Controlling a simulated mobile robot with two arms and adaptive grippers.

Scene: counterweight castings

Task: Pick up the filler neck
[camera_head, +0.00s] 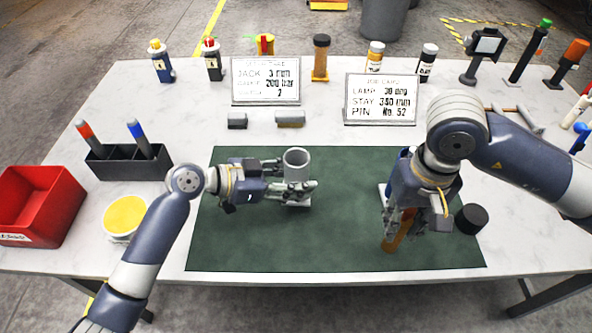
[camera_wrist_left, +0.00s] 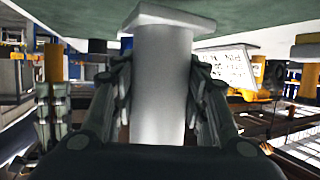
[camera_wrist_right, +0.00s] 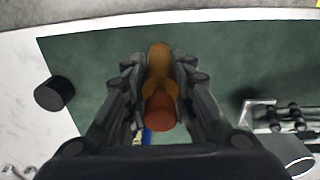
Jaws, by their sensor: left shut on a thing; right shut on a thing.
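The filler neck, which I take to be the pale grey tube on a square flange (camera_head: 296,160), stands upright over the left part of the green mat (camera_head: 340,225). My left gripper (camera_head: 290,188) is shut around the tube from the left. The left wrist view shows the tube (camera_wrist_left: 162,80) between both fingers, its flange close to the mat; I cannot tell whether it touches. My right gripper (camera_head: 405,215) is shut on an amber and red-orange piece (camera_wrist_right: 158,62) over the mat's right part. This piece (camera_head: 395,238) points down in the head view, partly hidden by the fingers.
A black cylinder (camera_head: 471,219) stands at the mat's right edge. A red bin (camera_head: 38,205), a yellow-topped tub (camera_head: 125,215) and a dark pen holder (camera_head: 128,165) are at left. Two sign cards (camera_head: 265,80) (camera_head: 381,98) and several bottles line the back. The mat's middle is clear.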

